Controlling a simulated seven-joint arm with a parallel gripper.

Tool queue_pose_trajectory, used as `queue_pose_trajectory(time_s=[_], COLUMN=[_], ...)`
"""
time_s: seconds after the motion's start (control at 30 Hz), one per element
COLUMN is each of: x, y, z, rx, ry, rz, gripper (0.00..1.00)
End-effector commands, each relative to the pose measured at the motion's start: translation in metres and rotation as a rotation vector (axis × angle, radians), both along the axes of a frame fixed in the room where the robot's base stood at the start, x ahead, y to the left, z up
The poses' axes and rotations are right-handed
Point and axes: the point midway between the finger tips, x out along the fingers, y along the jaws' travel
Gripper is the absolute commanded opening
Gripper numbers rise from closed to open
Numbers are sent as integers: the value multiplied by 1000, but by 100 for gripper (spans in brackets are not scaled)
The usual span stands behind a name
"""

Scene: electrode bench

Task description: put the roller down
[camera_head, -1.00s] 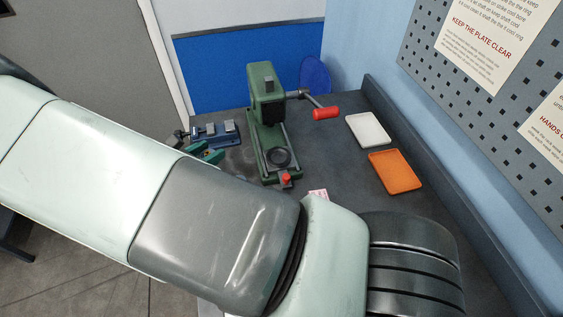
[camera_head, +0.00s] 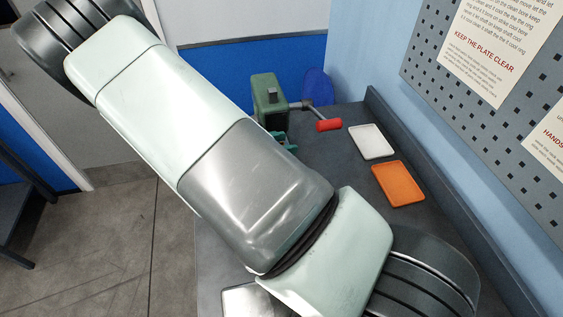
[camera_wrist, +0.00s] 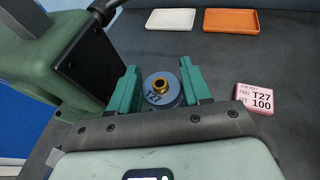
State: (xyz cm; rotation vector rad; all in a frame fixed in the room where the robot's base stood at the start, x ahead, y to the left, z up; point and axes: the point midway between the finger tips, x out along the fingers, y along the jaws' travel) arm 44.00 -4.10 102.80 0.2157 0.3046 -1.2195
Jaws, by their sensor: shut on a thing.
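The roller (camera_wrist: 153,98) is a short grey-blue cylinder marked T27 with a brass hub, seen from above in the wrist view. My gripper (camera_wrist: 161,88) is shut on it, with one teal finger on each side. In the head view only a teal bit of my gripper (camera_head: 285,141) shows past my arm, close to the green press (camera_head: 268,95). The press body also stands at the left of the wrist view (camera_wrist: 38,52), close to the left finger. I cannot tell what is directly under the roller.
A pink card (camera_wrist: 258,98) reading T27 and 100 lies right of my gripper. A white tray (camera_head: 372,141) and an orange tray (camera_head: 398,183) lie on the dark bench by the wall. The press's red handle (camera_head: 329,125) sticks out rightward. Bench is clear around the trays.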

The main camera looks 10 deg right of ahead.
Motion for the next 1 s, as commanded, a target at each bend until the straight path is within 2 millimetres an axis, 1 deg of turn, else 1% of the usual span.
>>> queue_pose_trajectory(time_s=[0.03, 0.23, 0.43, 0.53, 0.77, 1.0], x=[0, 0, 0, 0, 0, 0], y=[-1, 0, 0, 0, 0, 0], z=[-9, -28, -57, -62, -62, -69], rx=[-3, -1, -1, 0, 0, -1], ry=[1, 1, 0, -2, -2, -2], rz=[0, 0, 0, -1, 0, 1], gripper=[16, 16, 16, 16, 16, 16])
